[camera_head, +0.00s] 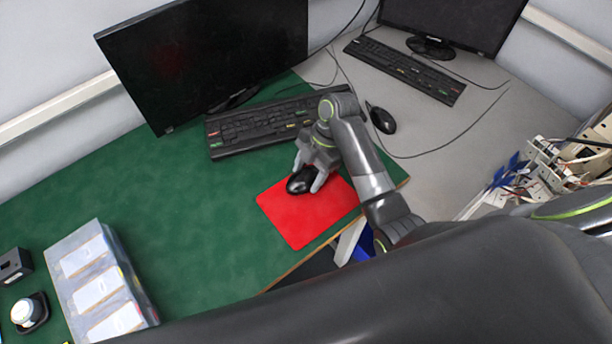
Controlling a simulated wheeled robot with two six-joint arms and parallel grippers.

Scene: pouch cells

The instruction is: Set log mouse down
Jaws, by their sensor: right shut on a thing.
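A black computer mouse (299,184) is on or just above a red mouse pad (300,222), near the pad's upper left part; I cannot tell whether it touches the pad. My right gripper (306,180) comes down from above and is shut on the mouse, with one finger on each side of it. The gripper and wrist hide part of the mouse and the upper edge of the pad. My left gripper is not in view.
A keyboard (256,126) and a dark monitor (210,55) stand behind the pad. A second mouse (382,119) and keyboard (405,71) are on the grey desk (450,125). A clear case (98,281) stands at lower left. The green mat (190,220) is mostly free.

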